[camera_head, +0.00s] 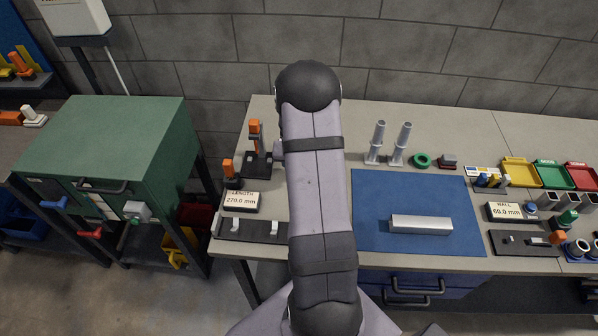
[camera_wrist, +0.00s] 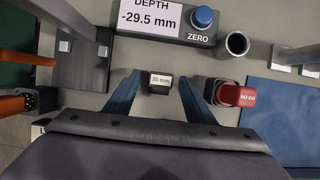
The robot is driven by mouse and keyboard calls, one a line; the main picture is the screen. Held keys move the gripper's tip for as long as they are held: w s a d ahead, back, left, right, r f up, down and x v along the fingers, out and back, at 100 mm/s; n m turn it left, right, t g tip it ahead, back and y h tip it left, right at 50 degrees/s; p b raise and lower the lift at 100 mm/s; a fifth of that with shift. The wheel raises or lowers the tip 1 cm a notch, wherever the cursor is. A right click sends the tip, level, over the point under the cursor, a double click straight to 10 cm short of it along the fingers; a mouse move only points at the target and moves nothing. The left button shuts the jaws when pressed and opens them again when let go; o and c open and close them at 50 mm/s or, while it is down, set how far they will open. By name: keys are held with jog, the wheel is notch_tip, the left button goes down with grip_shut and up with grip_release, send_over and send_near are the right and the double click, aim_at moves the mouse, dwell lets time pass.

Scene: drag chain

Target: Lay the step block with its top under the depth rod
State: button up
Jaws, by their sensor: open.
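In the head view my arm hides the gripper and this block. An upright gauge stand (camera_head: 256,150) with an orange top and dark base is left of my arm; I cannot tell whether it carries the depth rod. A display (camera_wrist: 165,18) reads "DEPTH -29.5 mm".
A red "NO GO" piece (camera_wrist: 235,95) and a metal ring (camera_wrist: 236,44) are close to the right finger. A dark plate (camera_wrist: 82,70) is at left. The blue mat (camera_head: 385,190) carries a silver bar (camera_head: 420,225). Gauges and coloured trays crowd the right end.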

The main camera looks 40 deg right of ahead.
jog(key=shift+w+d+f, duration=0.2)
jog(key=shift+f, duration=0.45)
jog(key=shift+r, duration=0.1)
grip_shut()
